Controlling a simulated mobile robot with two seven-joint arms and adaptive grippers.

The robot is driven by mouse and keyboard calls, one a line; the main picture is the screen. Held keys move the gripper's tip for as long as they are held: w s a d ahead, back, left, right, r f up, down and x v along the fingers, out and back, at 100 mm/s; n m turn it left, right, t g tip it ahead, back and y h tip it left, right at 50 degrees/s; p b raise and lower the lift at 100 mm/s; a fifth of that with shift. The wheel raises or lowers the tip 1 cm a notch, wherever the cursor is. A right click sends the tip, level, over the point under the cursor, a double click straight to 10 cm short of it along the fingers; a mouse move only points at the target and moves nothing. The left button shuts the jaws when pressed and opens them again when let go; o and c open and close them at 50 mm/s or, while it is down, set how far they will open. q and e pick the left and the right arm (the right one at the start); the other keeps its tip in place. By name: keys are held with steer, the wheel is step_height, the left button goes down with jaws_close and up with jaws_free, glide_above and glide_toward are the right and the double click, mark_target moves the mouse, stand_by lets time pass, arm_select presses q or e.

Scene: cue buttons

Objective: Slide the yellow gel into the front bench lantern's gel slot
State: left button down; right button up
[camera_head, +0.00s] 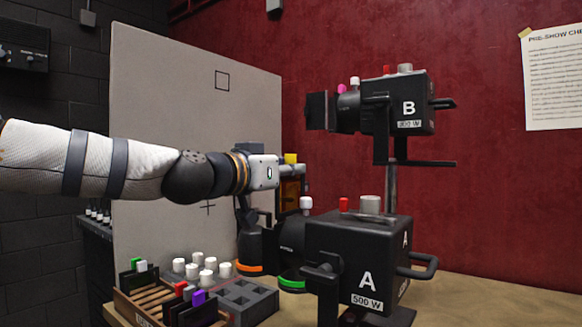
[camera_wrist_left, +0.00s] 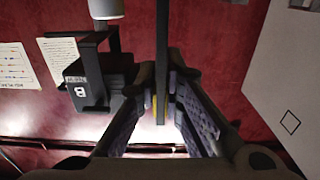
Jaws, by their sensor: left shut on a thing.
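My left gripper (camera_head: 294,169) is shut on the yellow gel (camera_head: 289,192), a thin dark-framed sheet with a yellow tab on top. The gel hangs upright above the front end of the front bench lantern (camera_head: 363,260), the black one marked A. In the left wrist view the fingers (camera_wrist_left: 160,105) close around the thin edge-on gel frame, with a strip of yellow (camera_wrist_left: 154,108) showing. My right gripper is not in view.
Lantern B (camera_head: 408,105) stands behind and above lantern A; it also shows in the left wrist view (camera_wrist_left: 95,85). A wooden rack (camera_head: 150,308) of coloured gels, several white knobs (camera_head: 208,264) and a grey tray (camera_head: 248,300) lie front left. A pale board (camera_head: 160,120) stands behind my arm.

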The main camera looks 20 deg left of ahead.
mark_target(291, 211)
arm_select(q)
steer(key=shift+f, duration=1.85)
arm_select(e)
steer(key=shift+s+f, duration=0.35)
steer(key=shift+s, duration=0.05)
arm_select(q)
steer(key=shift+f+b, duration=0.35)
steer(key=shift+f, duration=1.65)
steer(key=c, duration=1.6)
jaws_free()
steer(key=shift+c, duration=0.2)
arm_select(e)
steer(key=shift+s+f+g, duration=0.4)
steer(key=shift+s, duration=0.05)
arm_select(q)
steer(key=v, duration=1.2)
steer(key=shift+r, duration=0.15)
